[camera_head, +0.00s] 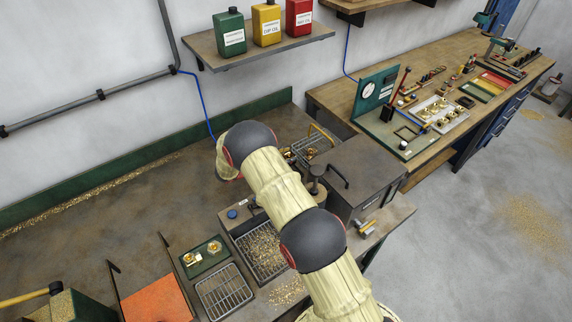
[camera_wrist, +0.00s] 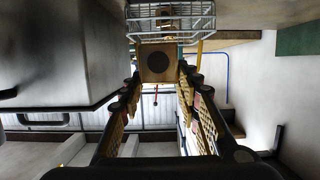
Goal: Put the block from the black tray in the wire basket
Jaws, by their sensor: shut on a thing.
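My gripper (camera_wrist: 159,80) is shut on a tan, brass-coloured block (camera_wrist: 146,74) with a dark round hole in its face, held between the fingertips. The wire basket (camera_wrist: 172,12) shows just beyond the block in the wrist view; whether they touch I cannot tell. In the head view the wire basket (camera_head: 328,139) stands at the back of the bench, with a yellow handle and brass pieces in or beside it. My arm hides the gripper and held block there. I cannot make out the black tray for certain.
A large dark grey box (camera_head: 372,168) stands right of the basket and fills the wrist view's left side. A chip-filled grated tray (camera_head: 262,250), a green tray (camera_head: 205,258) with brass parts and a wire rack (camera_head: 223,292) lie in front. A shelf (camera_head: 262,47) hangs above.

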